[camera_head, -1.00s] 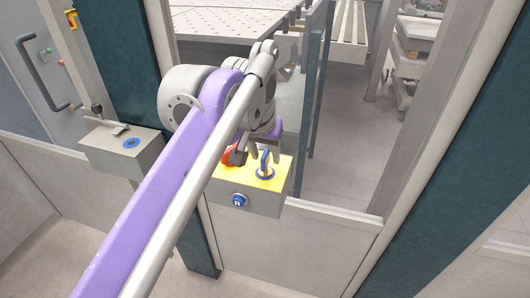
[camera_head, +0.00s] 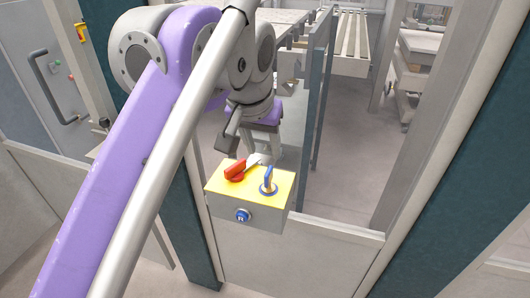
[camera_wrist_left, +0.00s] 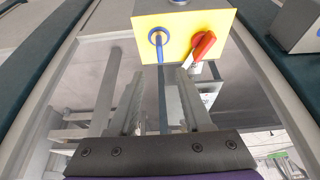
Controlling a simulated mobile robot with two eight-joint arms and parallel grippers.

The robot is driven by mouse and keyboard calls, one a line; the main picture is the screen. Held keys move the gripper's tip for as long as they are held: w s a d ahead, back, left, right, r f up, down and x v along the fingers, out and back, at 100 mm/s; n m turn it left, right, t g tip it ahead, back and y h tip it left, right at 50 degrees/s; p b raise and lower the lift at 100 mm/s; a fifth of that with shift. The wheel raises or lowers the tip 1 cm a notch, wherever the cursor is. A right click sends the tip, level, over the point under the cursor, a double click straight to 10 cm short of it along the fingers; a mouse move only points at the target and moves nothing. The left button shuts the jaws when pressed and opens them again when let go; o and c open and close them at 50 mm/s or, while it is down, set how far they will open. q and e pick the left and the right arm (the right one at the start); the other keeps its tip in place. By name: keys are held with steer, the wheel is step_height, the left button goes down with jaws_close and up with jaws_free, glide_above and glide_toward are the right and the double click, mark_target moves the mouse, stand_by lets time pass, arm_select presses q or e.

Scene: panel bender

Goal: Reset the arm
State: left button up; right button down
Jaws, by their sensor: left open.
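My left arm comes in from the left, and its gripper (camera_head: 264,158) hangs just behind the yellow-topped control box (camera_head: 250,187). The jaws are open and empty; in the left wrist view the two fingers (camera_wrist_left: 160,75) stand apart below the box's yellow face. A red rotary switch (camera_head: 235,170) and a blue key-like switch (camera_head: 268,182) are on the yellow top. They also show in the left wrist view, the red switch (camera_wrist_left: 204,45) at right and the blue one (camera_wrist_left: 158,40) at left. A blue button (camera_head: 243,215) is on the front. My right gripper is not in view.
A low grey panel (camera_head: 300,255) and dark green posts (camera_head: 470,140) frame the opening around the box. A slatted conveyor (camera_head: 350,42) and machine table stand behind. A grey door with a handle (camera_head: 52,95) is at the left. Floor behind the opening is clear.

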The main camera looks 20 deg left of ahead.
arm_select(q)
steer(key=shift+s+r, duration=0.1)
steer(key=shift+r, duration=0.05)
stand_by(0.3)
steer(key=s+a+f+p, duration=0.1)
steer(key=s+f+p, duration=0.1)
steer(key=s+f, duration=0.3)
steer(key=s+a+f+p, duration=0.2)
steer(key=s+f, duration=0.4)
steer(key=f, duration=0.8)
steer(key=s+a+f+p, duration=0.1)
steer(key=s+f+p, duration=0.1)
steer(key=s+f, duration=0.3)
step_height(320, 180, down, 4)
steer(key=shift+s+a+f+t, duration=0.15)
steer(key=shift+a+f+t, duration=0.15)
steer(key=shift+t, duration=0.1)
steer(key=shift+r, duration=0.15)
